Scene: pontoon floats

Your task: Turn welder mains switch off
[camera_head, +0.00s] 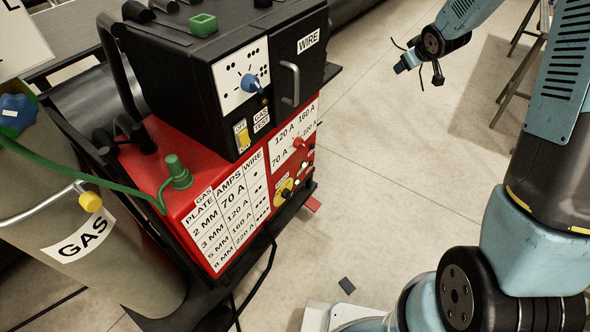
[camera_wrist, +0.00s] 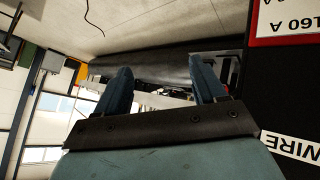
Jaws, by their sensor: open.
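The welder (camera_head: 192,228) has a red lower body with a black wire feeder box (camera_head: 190,75) on top. A yellow switch (camera_head: 243,136) with a small label plate is low on the black box's front, beside the words GAS TEST. I cannot tell which is the mains switch or read either's setting. My gripper (camera_head: 402,65) is in the air to the right of the welder, apart from it. In the wrist view my gripper (camera_wrist: 161,82) is open, with nothing between its fingers.
A gas cylinder (camera_head: 95,245) with a green hose (camera_head: 75,185) stands left of the welder. A blue knob (camera_head: 249,82) and a handle (camera_head: 290,84) project from the black box. Clear floor (camera_head: 375,140) lies right of the welder; a metal stand (camera_head: 515,50) is beyond.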

